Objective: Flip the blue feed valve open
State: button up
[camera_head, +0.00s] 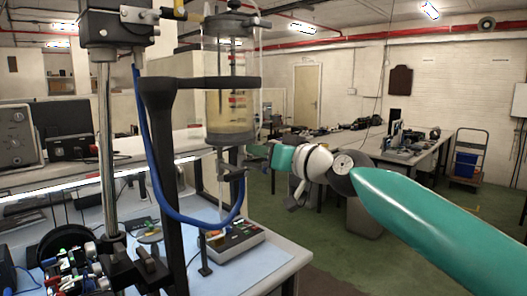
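A clear cylinder (230,85) with yellowish liquid in its lower part stands upright in a dark frame (163,150). My teal and white arm comes in from the right. My gripper (262,160) is right of and below the cylinder, well away from the blue lever. Its fingers are small and dark, and I cannot tell whether they are open. I see nothing clearly held.
A blue hose (160,195) loops from the dark box down and up to the cylinder's base. A yellow handle (188,13) is near the cylinder's top. A metal post (106,150) stands at left. A grey device (236,238) with buttons lies on the bench (270,270).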

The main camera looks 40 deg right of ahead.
grip_shut()
jog(key=shift+a+n, duration=0.25)
jog(key=shift+n, duration=0.55)
jog(key=shift+a+n, duration=0.25)
jog(key=shift+n, duration=0.55)
jog(key=shift+o, duration=1.2)
grip_release()
jog(key=s, duration=1.3)
jog(key=shift+s+d, duration=0.2)
jog(key=shift+s, duration=0.2)
